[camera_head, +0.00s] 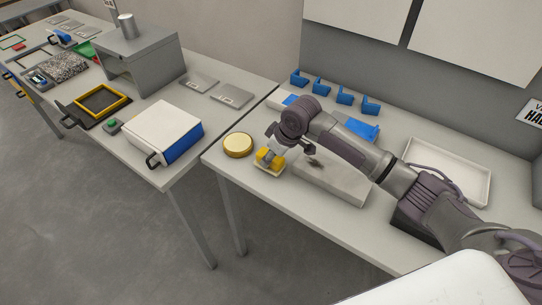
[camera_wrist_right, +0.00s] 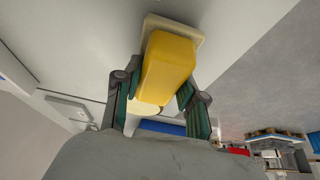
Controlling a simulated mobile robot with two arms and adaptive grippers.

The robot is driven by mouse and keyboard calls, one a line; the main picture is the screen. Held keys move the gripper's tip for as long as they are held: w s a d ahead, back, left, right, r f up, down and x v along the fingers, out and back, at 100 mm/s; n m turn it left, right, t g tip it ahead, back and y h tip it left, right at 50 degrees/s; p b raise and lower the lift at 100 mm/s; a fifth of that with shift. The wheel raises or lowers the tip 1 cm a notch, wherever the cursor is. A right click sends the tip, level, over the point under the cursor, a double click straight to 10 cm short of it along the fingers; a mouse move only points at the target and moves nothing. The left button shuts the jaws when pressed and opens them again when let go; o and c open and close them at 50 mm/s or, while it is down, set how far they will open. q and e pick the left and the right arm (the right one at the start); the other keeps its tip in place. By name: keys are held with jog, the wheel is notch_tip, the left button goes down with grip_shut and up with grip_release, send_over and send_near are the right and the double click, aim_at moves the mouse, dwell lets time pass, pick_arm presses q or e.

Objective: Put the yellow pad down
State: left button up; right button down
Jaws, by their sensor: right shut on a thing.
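The yellow pad (camera_head: 269,156) has a yellow block-like body and a pale, flat bottom plate. In the head view it is at the front left part of the right table (camera_head: 215,158), close to the front edge. My right gripper (camera_head: 272,150) is shut on it from above. In the right wrist view the yellow pad (camera_wrist_right: 168,68) sits between the two fingers of the gripper (camera_wrist_right: 160,100), its pale plate facing away from the palm. I cannot tell whether the plate touches the table. My left gripper is not in view.
A round yellow-topped disc (camera_head: 238,145) lies just left of the pad. A grey slab (camera_head: 335,182) lies to its right, under my arm. A white tray (camera_head: 484,190) and several blue brackets (camera_head: 345,97) stand farther back. The left table holds a white and blue box (camera_head: 165,130).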

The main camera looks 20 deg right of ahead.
jog(key=shift+f, duration=0.4)
jog(key=shift+f, duration=0.1)
jog(key=c, duration=0.7)
grip_release()
jog(key=v, duration=1.2)
jog(key=shift+b, duration=0.35)
